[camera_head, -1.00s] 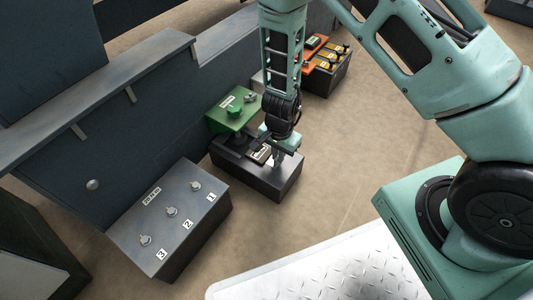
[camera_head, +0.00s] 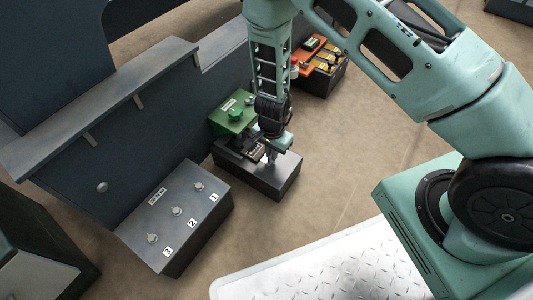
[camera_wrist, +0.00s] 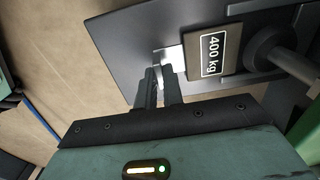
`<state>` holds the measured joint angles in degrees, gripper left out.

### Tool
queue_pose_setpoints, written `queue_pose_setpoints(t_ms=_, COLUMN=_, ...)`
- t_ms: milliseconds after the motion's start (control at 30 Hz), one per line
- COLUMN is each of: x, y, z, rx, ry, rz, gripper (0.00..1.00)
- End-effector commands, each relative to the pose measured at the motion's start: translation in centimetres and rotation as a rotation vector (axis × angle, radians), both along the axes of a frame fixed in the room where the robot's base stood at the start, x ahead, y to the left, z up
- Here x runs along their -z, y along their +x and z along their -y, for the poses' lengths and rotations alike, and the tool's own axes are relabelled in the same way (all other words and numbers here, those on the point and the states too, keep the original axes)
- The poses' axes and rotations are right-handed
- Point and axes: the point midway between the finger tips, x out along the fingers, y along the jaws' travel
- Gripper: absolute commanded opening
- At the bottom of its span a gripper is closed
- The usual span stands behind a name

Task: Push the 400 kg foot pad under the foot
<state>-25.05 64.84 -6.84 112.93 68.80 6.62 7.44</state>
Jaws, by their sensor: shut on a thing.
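The 400 kg foot pad (camera_wrist: 226,48), a dark plate with a white-framed label, lies on a dark block in the wrist view. In the head view its label (camera_head: 257,152) shows beside my gripper (camera_head: 269,160). My gripper (camera_wrist: 160,78) is shut on the pad's light metal tab (camera_wrist: 172,60). The foot (camera_wrist: 270,48) is a grey round disc on a thick stem. It is at the pad's right end in the wrist view and seems to overlap it; I cannot tell how far the pad is under it.
The dark block (camera_head: 273,182) stands on the floor beside a green unit (camera_head: 234,112) with a knob. A grey box (camera_head: 178,222) with switches numbered 1 to 3 stands at left. An orange-topped box (camera_head: 320,68) is behind.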

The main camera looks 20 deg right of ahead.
Motion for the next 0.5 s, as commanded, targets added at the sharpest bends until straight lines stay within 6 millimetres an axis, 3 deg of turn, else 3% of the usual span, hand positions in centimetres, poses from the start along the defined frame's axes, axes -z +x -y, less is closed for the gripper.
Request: queue_pose_setpoints(t_ms=500, x=-0.2, y=1.1, z=-0.7, rx=0.001, ry=0.001, rz=0.001, gripper=0.00)
